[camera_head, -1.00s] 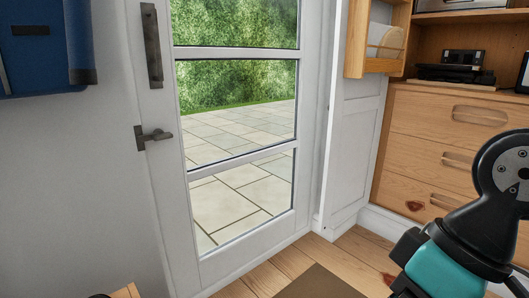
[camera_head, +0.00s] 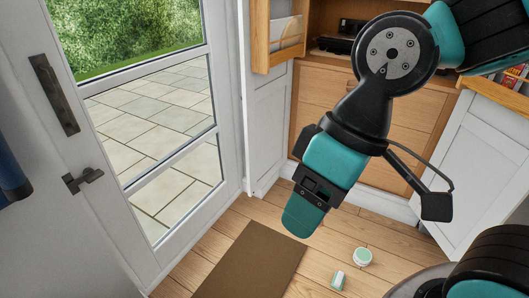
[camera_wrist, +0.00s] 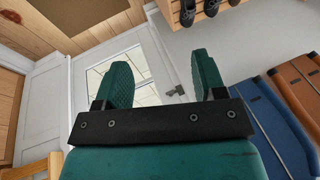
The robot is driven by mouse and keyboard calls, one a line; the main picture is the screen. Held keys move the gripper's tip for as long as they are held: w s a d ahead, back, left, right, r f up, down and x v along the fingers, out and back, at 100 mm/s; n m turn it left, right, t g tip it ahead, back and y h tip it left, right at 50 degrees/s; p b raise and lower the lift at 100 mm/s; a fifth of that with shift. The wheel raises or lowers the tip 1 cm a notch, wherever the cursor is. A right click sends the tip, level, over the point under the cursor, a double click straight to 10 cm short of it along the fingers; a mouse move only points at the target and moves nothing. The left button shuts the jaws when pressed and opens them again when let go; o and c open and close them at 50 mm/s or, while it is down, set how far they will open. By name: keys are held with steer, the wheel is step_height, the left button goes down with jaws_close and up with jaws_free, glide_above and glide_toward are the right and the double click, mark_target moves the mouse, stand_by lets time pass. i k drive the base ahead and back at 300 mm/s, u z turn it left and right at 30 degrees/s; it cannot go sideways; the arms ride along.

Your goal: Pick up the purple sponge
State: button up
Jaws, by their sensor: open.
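No purple sponge shows in either view. My gripper (camera_head: 303,215) hangs over the floor near the middle of the head view, pointing down and left. In the wrist view its two green fingers (camera_wrist: 165,78) stand apart with nothing between them. My arm hides part of the wooden drawers behind it.
A small white and green item (camera_head: 338,281) and a round white and green item (camera_head: 362,257) lie on the wooden floor. A brown mat (camera_head: 250,262) lies before the glazed door (camera_head: 165,135). A wooden drawer unit (camera_head: 318,95) stands behind.

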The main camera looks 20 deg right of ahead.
mark_target(339, 278)
steer(key=z, duration=2.6)
steer(key=i, duration=1.6)
steer(key=u, duration=2.75)
